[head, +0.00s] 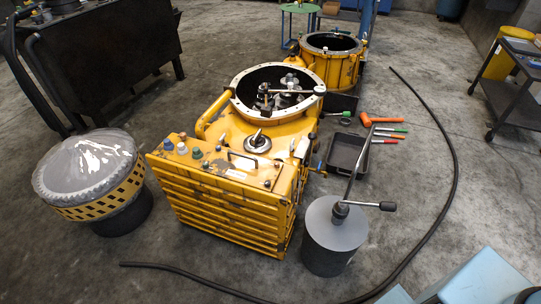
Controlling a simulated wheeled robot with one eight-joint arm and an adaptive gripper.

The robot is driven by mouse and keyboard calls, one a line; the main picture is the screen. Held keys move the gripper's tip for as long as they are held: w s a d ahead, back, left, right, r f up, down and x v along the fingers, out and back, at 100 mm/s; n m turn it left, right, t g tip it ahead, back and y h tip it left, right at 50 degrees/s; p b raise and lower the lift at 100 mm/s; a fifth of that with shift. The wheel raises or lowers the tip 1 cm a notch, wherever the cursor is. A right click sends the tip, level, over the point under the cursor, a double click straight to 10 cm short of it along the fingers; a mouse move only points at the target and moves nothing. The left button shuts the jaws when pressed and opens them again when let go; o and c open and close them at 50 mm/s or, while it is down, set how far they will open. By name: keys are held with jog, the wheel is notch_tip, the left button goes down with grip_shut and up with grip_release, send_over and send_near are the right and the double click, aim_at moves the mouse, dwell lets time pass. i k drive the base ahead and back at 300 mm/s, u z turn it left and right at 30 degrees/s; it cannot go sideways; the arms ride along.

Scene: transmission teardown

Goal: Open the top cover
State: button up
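A yellow transmission housing (262,128) stands on the floor in the middle of the head view. Its large round flange (237,83) at the back is open, and metal parts (285,97) show inside. A small round metal cap (257,143) with a lever sits on the housing's upper face. A ribbed yellow box section (222,203) with knobs and a handle on top forms the front. I cannot tell which part is the top cover.
A grey cylinder (328,240) with a crank tool on top stands at front right. A drum (88,170) stands left. A black tray (348,153) and coloured-handled tools lie right. A black hose (452,165) curves across the floor. A cart (517,88) stands far right.

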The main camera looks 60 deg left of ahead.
aim_at(252, 171)
jog(key=z, duration=1.05)
jog(key=i, duration=0.75)
jog(key=u, duration=4.45)
jog(key=i, duration=0.25)
jog(key=u, duration=0.15)
